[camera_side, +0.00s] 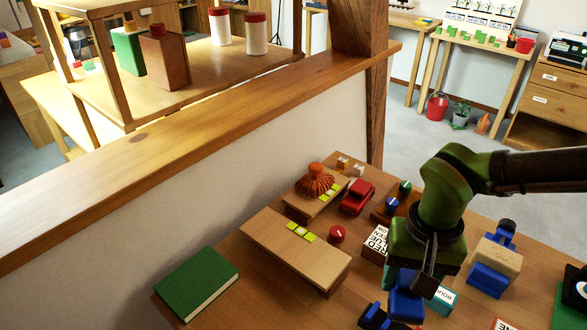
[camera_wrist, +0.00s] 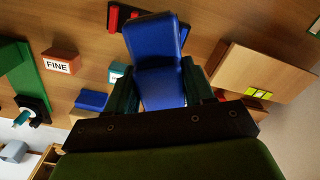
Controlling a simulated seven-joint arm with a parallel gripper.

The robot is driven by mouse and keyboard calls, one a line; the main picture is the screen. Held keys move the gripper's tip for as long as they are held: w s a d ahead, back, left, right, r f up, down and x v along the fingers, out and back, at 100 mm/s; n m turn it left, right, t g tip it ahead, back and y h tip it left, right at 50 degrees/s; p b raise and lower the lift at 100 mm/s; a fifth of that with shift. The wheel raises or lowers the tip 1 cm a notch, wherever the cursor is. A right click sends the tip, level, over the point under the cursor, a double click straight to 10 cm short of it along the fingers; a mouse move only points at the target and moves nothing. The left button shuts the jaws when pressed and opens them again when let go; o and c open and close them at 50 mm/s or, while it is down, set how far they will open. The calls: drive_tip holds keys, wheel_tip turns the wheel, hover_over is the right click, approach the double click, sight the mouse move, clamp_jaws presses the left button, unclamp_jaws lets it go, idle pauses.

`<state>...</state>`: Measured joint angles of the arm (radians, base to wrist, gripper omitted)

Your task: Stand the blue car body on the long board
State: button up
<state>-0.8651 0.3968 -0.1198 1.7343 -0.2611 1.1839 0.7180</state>
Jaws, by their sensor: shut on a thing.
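My gripper (camera_side: 408,278) is shut on the blue car body (camera_side: 405,306), which hangs below it near the front of the table. In the wrist view the blue car body (camera_wrist: 155,42) sits between the two dark green fingers of my gripper (camera_wrist: 160,88). The long board (camera_side: 290,252) is a pale raised plank on the table, left of my gripper and apart from the car body. Small yellow-green tiles lie on its far part; its near end is bare. The board also shows at right in the wrist view (camera_wrist: 262,66).
A red round piece (camera_side: 337,234) stands right beside the board. A shorter board carries an orange ribbed object (camera_side: 315,180), with a red car (camera_side: 357,197) nearby. A green book (camera_side: 197,284) lies left. A blue piece with a tan block (camera_side: 495,258) stands right. A low wall (camera_side: 230,180) runs behind.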

drive_tip(key=shift+s+d+f, duration=0.15)
drive_tip(key=shift+s+f, duration=0.2)
drive_tip(key=shift+s, duration=0.35)
drive_tip(key=shift+d+f+m, duration=0.1)
drive_tip(key=shift+f+m, duration=0.15)
drive_tip(key=shift+m, duration=0.05)
hover_over(323, 268)
drive_tip(key=shift+d+f, duration=0.1)
drive_tip(key=shift+f, duration=2.35)
drive_tip(key=shift+f, duration=0.1)
drive_tip(key=o, duration=1.1)
drive_tip(key=shift+c, duration=0.2)
